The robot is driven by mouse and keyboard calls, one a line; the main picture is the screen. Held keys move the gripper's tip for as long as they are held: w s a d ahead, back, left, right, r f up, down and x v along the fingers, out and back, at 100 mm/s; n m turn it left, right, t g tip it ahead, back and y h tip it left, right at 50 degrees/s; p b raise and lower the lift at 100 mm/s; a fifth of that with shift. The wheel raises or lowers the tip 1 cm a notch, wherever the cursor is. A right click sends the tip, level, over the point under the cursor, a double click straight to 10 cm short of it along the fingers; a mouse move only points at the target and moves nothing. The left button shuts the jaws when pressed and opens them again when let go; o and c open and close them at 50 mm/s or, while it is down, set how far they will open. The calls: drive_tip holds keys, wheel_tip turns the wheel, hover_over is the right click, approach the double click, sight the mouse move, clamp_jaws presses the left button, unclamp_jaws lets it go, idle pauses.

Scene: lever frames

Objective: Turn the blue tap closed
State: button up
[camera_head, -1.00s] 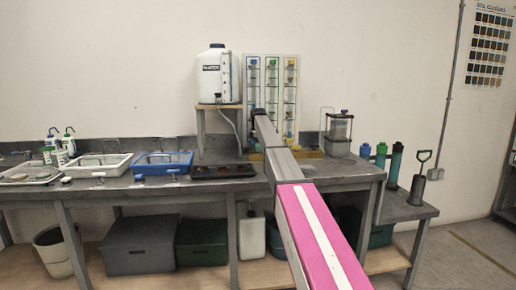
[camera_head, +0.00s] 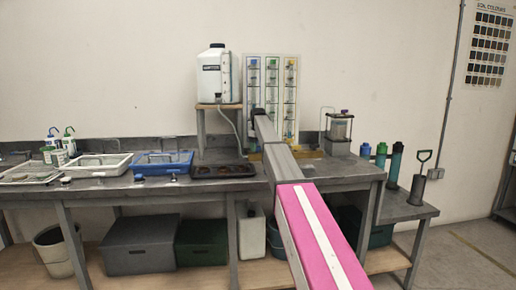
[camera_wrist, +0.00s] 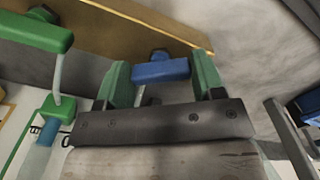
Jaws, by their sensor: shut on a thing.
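The blue tap (camera_wrist: 162,71) shows in the wrist view as a blue bar-shaped handle. It lies between the two green fingers of my gripper (camera_wrist: 163,80), which are shut on it. In the head view my arm's dark end reaches the lower part of the left column of the panel (camera_head: 271,85). There my arm hides the fingers and the blue tap. The left column has a blue cap (camera_head: 254,63) at its top.
A green tap handle (camera_wrist: 35,32) is at the upper left of the wrist view. A white tank (camera_head: 213,75) on a wooden stand is left of the panel. A clear jar apparatus (camera_head: 340,128) stands to the right. Trays (camera_head: 162,163) line the grey bench.

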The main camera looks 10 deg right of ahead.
drive_tip(key=m, duration=0.7)
drive_tip(key=shift+a, duration=0.15)
idle(0.6)
drive_tip(key=o, duration=0.9)
drive_tip(key=shift+r, duration=0.15)
wheel_tip(320, 180, up, 11)
drive_tip(key=shift+f, duration=0.2)
drive_tip(key=shift+s, duration=0.1)
